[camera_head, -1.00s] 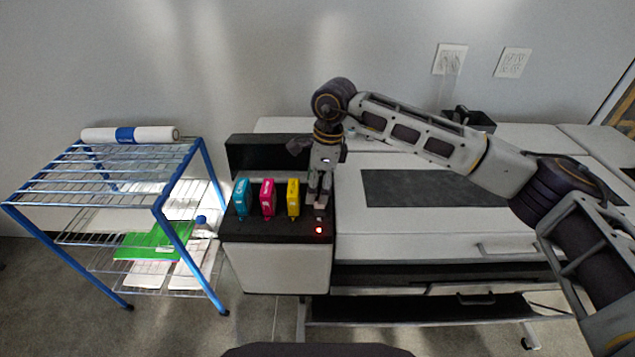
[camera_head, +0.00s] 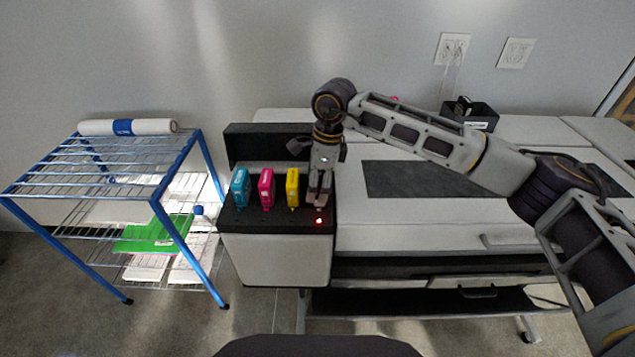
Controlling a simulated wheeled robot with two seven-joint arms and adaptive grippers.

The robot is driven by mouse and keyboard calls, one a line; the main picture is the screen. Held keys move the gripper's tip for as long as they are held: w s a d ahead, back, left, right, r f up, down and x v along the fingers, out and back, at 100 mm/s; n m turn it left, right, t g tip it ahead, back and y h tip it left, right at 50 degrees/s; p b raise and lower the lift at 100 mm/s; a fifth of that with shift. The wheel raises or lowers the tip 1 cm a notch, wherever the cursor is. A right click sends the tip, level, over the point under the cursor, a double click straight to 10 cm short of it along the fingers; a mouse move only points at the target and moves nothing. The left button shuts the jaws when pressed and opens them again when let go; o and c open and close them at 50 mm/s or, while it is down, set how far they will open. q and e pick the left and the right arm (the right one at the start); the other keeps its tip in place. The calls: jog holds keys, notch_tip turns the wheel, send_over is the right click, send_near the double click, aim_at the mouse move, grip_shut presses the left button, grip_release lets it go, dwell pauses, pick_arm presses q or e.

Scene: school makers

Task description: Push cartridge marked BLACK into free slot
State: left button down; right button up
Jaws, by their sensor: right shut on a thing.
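My right gripper (camera_head: 319,198) points straight down over the right end of the black cartridge bay (camera_head: 240,222). It is shut on a small cartridge, mostly hidden by the fingers; its marking cannot be read. It is in line with the row of cartridges, at the fourth position. I cannot tell how deep it sits in the slot. A cyan cartridge (camera_head: 240,187), a magenta cartridge (camera_head: 266,187) and a yellow cartridge (camera_head: 292,187) stand upright to its left. A red light (camera_head: 319,221) glows in front of the fourth position. My left gripper is not in view.
The bay's raised black lid (camera_head: 265,148) stands behind the row. The wide white printer (camera_head: 420,225) extends right under my arm. A blue wire rack (camera_head: 165,215) with a paper roll (camera_head: 127,127) stands left. A black box (camera_head: 477,117) sits at the back.

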jog(key=shift+f+b, duration=0.4)
jog(key=shift+f, duration=0.2)
jog(key=o, duration=1.2)
jog(key=shift+d+r, duration=0.3)
jog(key=shift+r, duration=1.7)
jog(key=shift+d+r, duration=0.3)
jog(key=shift+r, duration=1.65)
jog(key=shift+d+r, duration=0.3)
jog(key=shift+r, duration=1.7)
